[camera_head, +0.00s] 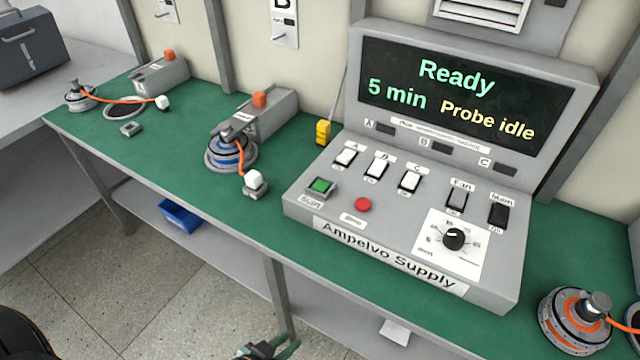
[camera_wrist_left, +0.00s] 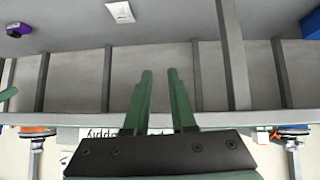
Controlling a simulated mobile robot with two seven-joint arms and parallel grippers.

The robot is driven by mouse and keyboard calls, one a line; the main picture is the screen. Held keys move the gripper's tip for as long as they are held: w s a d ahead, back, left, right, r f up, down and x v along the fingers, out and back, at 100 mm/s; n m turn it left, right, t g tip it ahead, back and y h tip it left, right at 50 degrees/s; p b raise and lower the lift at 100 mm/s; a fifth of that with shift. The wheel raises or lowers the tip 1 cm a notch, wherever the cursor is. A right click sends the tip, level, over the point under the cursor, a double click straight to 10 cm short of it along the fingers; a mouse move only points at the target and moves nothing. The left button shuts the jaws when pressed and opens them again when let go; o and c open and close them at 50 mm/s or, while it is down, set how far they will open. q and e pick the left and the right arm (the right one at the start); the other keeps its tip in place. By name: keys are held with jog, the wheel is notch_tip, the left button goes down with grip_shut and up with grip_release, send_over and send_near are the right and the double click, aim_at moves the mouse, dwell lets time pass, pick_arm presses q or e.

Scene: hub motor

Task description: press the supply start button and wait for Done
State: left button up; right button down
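The grey Ampelvo Supply console (camera_head: 300,208) stands on the green bench. The screen (camera_head: 455,95) reads "Ready", "5 min" and "Probe idle". My left gripper (camera_head: 265,348) is at the bottom edge of the head view, below and in front of the bench edge, well away from the button. In the left wrist view its two green fingers (camera_wrist_left: 160,72) stand apart with nothing between them. My right gripper is not recognizable in either view.
A red button (camera_head: 363,204), white and dark rocker switches and a black dial (camera_head: 454,239) share the panel. A hub motor with a blue ring (camera_head: 228,152) and a white connector (camera_head: 255,183) lie left of the console. An orange-ringed motor (camera_head: 572,322) is at the right.

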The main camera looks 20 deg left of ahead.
pick_arm(q)
grip_shut()
dwell(1.0)
